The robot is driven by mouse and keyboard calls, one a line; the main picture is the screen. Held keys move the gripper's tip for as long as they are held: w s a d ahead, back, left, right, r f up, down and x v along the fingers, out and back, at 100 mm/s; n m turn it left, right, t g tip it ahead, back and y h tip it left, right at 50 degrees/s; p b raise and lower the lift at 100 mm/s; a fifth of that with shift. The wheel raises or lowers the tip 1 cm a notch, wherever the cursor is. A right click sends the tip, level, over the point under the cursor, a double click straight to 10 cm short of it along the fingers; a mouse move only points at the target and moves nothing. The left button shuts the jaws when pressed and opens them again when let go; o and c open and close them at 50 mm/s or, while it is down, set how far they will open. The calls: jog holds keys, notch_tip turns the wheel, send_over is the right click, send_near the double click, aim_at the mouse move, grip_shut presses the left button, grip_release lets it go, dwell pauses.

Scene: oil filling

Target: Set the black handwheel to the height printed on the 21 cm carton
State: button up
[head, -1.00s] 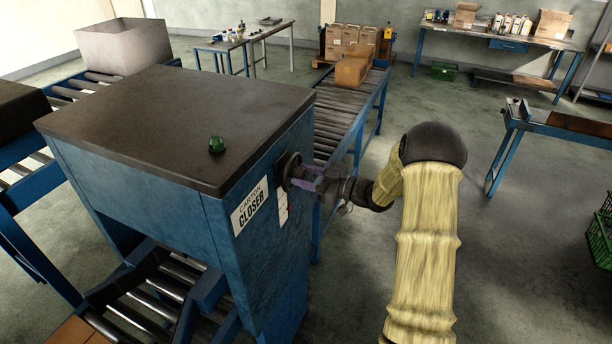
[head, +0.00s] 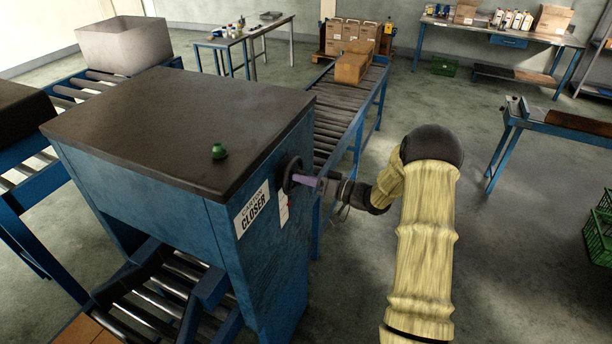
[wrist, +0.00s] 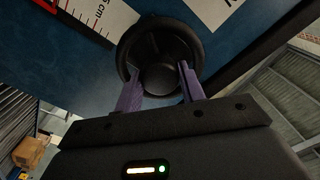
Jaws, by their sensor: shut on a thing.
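The black handwheel (head: 291,174) is on the right side of the blue carton closer (head: 140,193); it fills the upper middle of the wrist view (wrist: 158,52). My gripper (head: 304,180) reaches it from the right. In the wrist view its two purple fingers (wrist: 159,84) stand on either side of the wheel's central hub and are shut on it. A white scale (wrist: 104,14) with red marks and "cm" lettering shows at upper left of the wheel; its pointer reading cannot be made out. A brown carton (head: 74,333) shows at the closer's lower left; its print is not visible.
A roller conveyor (head: 338,118) with cartons (head: 352,68) runs behind the closer. A green button (head: 219,151) sits on the closer's top. A blue bench (head: 550,125) and green crates (head: 600,235) stand at right.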

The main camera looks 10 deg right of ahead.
jog(key=m+p, duration=0.2)
jog(key=m, duration=0.3)
jog(key=shift+f, duration=0.15)
dwell(0.4)
jog(key=o, duration=1)
jog(key=b+v, duration=0.7)
jog(key=v, duration=1)
jog(key=shift+s+d, duration=0.15)
jog(key=shift+d, duration=0.05)
